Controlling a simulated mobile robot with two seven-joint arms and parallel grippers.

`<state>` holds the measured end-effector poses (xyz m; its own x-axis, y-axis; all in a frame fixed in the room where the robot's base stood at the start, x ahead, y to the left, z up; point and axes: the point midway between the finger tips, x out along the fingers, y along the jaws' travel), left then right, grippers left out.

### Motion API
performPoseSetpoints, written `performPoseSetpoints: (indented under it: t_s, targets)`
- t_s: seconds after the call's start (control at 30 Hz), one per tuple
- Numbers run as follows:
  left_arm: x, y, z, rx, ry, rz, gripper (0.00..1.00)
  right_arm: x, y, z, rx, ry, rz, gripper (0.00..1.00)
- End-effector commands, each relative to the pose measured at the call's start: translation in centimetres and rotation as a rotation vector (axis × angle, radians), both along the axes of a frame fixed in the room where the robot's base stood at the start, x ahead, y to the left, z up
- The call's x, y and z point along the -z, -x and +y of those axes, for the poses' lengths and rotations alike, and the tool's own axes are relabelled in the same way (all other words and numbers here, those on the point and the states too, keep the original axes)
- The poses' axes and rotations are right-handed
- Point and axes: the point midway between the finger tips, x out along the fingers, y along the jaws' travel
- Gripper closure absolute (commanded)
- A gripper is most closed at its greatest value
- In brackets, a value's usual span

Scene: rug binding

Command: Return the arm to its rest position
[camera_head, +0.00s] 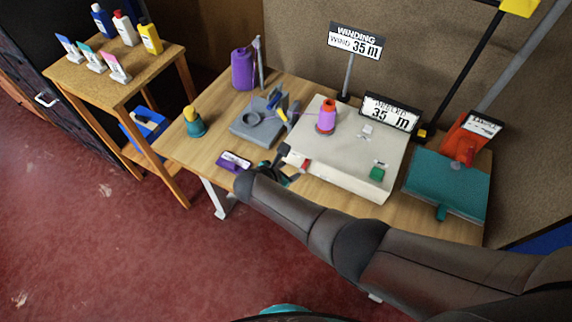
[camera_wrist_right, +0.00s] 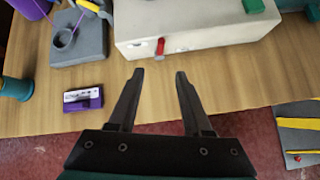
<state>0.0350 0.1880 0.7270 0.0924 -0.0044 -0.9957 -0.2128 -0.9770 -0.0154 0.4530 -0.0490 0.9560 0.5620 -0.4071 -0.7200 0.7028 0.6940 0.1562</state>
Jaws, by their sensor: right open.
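My right arm comes in from the right in the head view, and its dark gripper (camera_head: 280,165) is over the front edge of the wooden table, in front of the white machine (camera_head: 335,165). In the right wrist view the gripper (camera_wrist_right: 160,75) is open, with nothing between its fingers. The white machine, with a red lever (camera_wrist_right: 160,46), is beyond the fingertips. A purple-and-white labelled block (camera_wrist_right: 83,98) lies on the table left of the fingers. My left gripper is not in view.
An orange-and-purple spool (camera_head: 325,116) stands on the machine. Left are a grey winder block (camera_head: 250,127), a purple cone (camera_head: 242,70) and a teal-and-yellow cone (camera_head: 193,122). A teal box (camera_head: 450,185) is at right. A side shelf (camera_head: 120,80) holds bottles. Red floor is open in front.

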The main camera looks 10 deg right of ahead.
Motion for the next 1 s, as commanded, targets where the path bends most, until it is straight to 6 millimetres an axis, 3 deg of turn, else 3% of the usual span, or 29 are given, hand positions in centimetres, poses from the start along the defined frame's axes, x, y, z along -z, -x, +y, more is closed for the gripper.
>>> performPoseSetpoints:
  t_s: [0.2, 0.77, 0.87, 0.97, 1.0]
  targets:
    - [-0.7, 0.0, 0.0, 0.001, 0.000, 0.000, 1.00, -0.9, 0.7, 0.5, 0.000, 0.001, -0.001, 0.51]
    - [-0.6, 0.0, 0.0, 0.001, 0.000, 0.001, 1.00, -0.8, 0.8, 0.5, 0.001, 0.000, 0.000, 0.51]
    - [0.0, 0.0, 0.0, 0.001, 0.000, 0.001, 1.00, 0.7, 1.5, 0.2, 0.022, -0.027, 0.013, 0.51]
    - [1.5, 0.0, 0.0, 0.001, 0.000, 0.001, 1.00, 4.7, 3.5, -0.4, 0.088, -0.105, 0.043, 0.51]
    - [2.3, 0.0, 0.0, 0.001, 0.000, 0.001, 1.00, 7.0, 4.7, -0.8, 0.130, -0.152, 0.058, 0.51]
